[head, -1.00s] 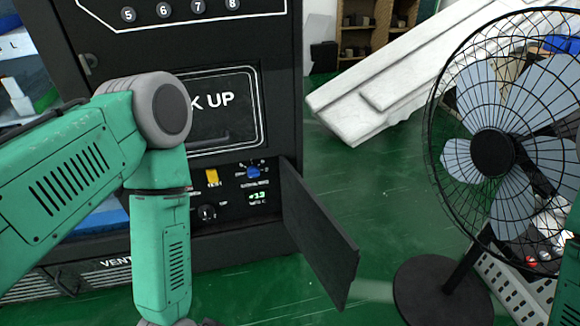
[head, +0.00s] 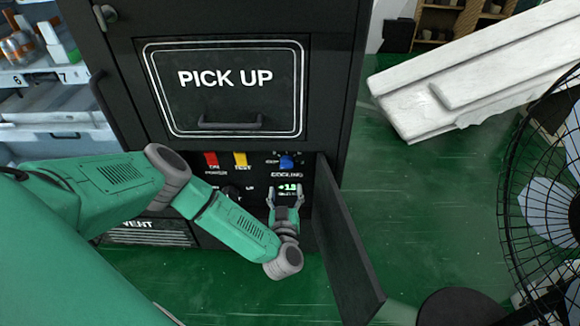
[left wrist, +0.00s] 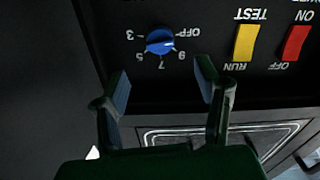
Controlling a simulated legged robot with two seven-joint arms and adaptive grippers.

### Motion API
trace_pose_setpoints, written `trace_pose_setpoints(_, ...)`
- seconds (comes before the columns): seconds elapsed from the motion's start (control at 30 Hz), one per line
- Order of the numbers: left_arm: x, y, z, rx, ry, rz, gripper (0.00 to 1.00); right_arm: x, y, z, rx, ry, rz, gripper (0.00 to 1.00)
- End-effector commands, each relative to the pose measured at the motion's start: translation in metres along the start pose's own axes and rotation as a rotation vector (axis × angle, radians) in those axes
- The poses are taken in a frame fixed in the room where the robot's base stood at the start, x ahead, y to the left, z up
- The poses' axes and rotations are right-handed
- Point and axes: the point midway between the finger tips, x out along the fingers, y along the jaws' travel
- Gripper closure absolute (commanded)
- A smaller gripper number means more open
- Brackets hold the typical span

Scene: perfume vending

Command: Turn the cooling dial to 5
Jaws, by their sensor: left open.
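The blue cooling dial (head: 287,162) sits on the open control panel under the PICK UP hatch. In the left wrist view the dial (left wrist: 160,41) appears upside down, with 3, 5, 7, 9 and OFF around it. I cannot tell which mark it points at. My left gripper (head: 286,192) is open and empty, just below the dial in the head view. In the left wrist view its two fingers (left wrist: 163,76) are spread wide to either side of the dial's line, apparently short of it. My right gripper is out of view.
A red switch (head: 211,161) and a yellow switch (head: 241,161) are left of the dial. The open black panel door (head: 345,250) stands right of my gripper. A fan (head: 550,190) stands at the far right.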

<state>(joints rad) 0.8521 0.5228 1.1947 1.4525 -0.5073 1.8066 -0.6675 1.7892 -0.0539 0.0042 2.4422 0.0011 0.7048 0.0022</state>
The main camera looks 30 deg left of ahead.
Motion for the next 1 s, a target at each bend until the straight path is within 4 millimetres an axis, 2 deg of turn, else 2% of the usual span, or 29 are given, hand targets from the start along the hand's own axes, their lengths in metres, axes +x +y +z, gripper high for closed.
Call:
trace_pose_setpoints(0.1, 0.028, -0.001, 0.002, 0.001, 0.004, -0.003, 0.43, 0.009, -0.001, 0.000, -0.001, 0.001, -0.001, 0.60)
trace_pose_setpoints(0.4, 0.080, 0.005, 0.000, 0.006, 0.004, 0.001, 0.43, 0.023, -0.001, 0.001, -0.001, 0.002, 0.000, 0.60)
trace_pose_setpoints(0.6, 0.097, 0.004, 0.000, 0.002, 0.001, 0.002, 0.43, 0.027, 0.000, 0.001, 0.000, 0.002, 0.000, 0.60)
trace_pose_setpoints(0.9, 0.099, 0.003, -0.001, 0.002, 0.000, 0.003, 0.43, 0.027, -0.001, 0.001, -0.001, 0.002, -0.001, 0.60)
trace_pose_setpoints(0.97, 0.099, 0.004, -0.001, 0.002, 0.000, 0.003, 0.61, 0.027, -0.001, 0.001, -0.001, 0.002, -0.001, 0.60)
trace_pose_setpoints(1.0, 0.099, 0.004, -0.001, 0.002, 0.000, 0.003, 0.75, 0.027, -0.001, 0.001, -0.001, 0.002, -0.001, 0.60)
